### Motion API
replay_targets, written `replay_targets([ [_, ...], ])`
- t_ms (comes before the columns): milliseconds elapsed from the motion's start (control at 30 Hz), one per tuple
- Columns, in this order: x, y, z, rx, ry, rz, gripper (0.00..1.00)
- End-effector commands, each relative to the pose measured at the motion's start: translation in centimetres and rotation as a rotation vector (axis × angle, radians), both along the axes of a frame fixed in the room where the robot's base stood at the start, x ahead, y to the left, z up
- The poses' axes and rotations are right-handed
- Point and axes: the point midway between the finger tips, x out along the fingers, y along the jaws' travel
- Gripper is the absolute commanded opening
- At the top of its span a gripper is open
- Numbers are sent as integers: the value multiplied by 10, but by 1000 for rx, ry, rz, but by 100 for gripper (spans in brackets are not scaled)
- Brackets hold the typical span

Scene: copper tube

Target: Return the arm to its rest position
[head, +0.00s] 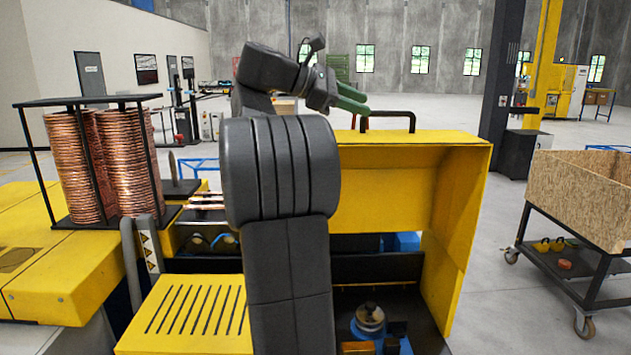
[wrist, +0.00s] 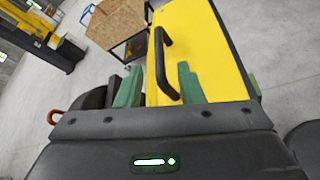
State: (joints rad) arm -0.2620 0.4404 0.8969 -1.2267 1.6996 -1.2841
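My gripper (head: 352,98) has green fingers and is raised above the yellow machine (head: 390,185), at the end of my dark arm. In the wrist view my gripper (wrist: 160,82) has its fingers apart, with the machine's yellow cover and black handle (wrist: 163,65) showing beyond the gap. Nothing shows held between the fingers. A small curved copper-coloured piece (wrist: 54,117) shows at the left of the wrist view, outside the fingers. In the head view a reddish-brown piece (head: 363,123) shows beside the handle; my arm hides much of the machine's middle.
Two tall copper coils (head: 130,160) stand in a black frame at the left. A wooden box on a wheeled cart (head: 585,190) stands at the right. A dark pillar (head: 497,80) rises behind it. Open floor lies between machine and cart.

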Motion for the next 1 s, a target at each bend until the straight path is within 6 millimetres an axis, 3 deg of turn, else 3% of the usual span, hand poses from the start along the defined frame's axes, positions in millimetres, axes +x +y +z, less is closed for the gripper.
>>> replay_targets([
  [400, 15, -77, -28, 0, 2, -2, 34],
  [600, 5, -73, -33, 3, -62, 2, 34],
  [1000, 4, -73, -33, 4, -72, 3, 34],
])
